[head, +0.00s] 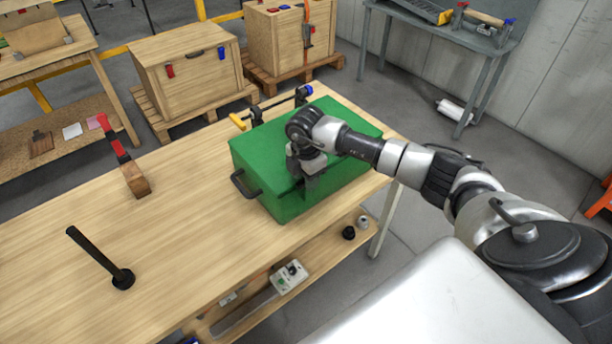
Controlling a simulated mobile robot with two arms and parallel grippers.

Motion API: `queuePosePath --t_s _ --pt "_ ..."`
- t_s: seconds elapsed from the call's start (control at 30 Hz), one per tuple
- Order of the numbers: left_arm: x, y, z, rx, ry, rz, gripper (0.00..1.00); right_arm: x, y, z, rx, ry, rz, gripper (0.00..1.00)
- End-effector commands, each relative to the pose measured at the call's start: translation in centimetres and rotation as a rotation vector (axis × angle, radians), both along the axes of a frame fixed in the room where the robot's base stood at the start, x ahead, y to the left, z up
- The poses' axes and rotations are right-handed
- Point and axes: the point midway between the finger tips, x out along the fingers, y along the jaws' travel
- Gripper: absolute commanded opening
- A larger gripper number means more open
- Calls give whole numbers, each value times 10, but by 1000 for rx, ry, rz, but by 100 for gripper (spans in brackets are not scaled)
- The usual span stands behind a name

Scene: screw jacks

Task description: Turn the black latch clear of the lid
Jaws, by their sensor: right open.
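The green box (262,160) with its lid stands on the wooden table, and its lid looks shut. A black handle (245,184) sticks out from its left end. My right gripper (310,188) points down at the front side of the box, near the lid's front edge. It is open, and I cannot tell whether it touches the box. I cannot make out the black latch; the gripper and wrist cover that part of the front. My left gripper is out of view.
A black rod with a round foot (122,278) lies at the left on the table. A clamp with yellow and blue ends (272,108) is behind the box.

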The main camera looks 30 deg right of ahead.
Motion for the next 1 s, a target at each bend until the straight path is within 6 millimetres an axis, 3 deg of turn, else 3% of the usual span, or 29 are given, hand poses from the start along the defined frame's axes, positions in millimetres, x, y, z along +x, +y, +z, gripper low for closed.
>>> queuePosePath --t_s 0.17,0.4,0.6,1.0 --pt "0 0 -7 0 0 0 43 1 0 18 0 -6 0 43" --pt "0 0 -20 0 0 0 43 2 -1 67 0 -8 -1 43" --pt "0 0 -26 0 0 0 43 1 0 97 0 -4 -1 43" --pt "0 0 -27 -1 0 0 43 0 0 108 -1 -1 -1 43"
